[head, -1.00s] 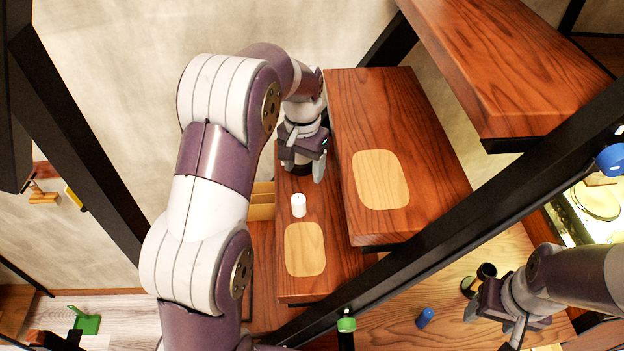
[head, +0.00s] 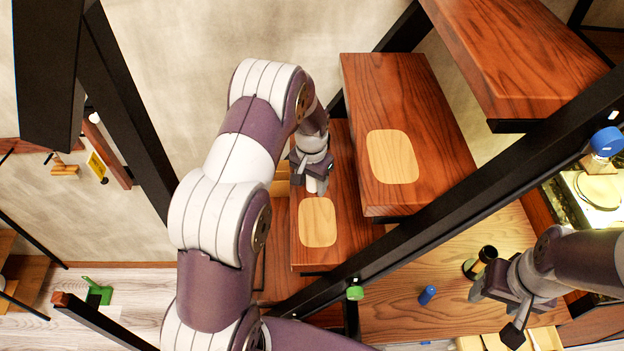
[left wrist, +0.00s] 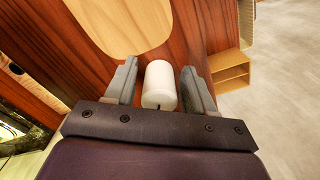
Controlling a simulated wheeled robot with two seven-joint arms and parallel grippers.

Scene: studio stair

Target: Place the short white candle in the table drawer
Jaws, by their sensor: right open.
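The short white candle (head: 311,185) stands on the lower wooden stair tread (head: 340,225), behind a pale oval pad. It also shows in the left wrist view (left wrist: 159,84), between the fingers of my left gripper (head: 309,187), with a gap on either side. The left gripper is open around the candle. My right gripper (head: 494,314) is open and empty over the wooden table (head: 400,300). A pale wooden drawer-like box (head: 500,343) shows at the bottom edge, partly cut off; I cannot tell whether it is the table drawer.
A higher tread (head: 430,130) with its own oval pad rises to the right of the candle. A black stair beam (head: 440,195) runs diagonally between the treads and the table. A dark cup (head: 480,262) and a blue cylinder (head: 427,295) stand near my right gripper.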

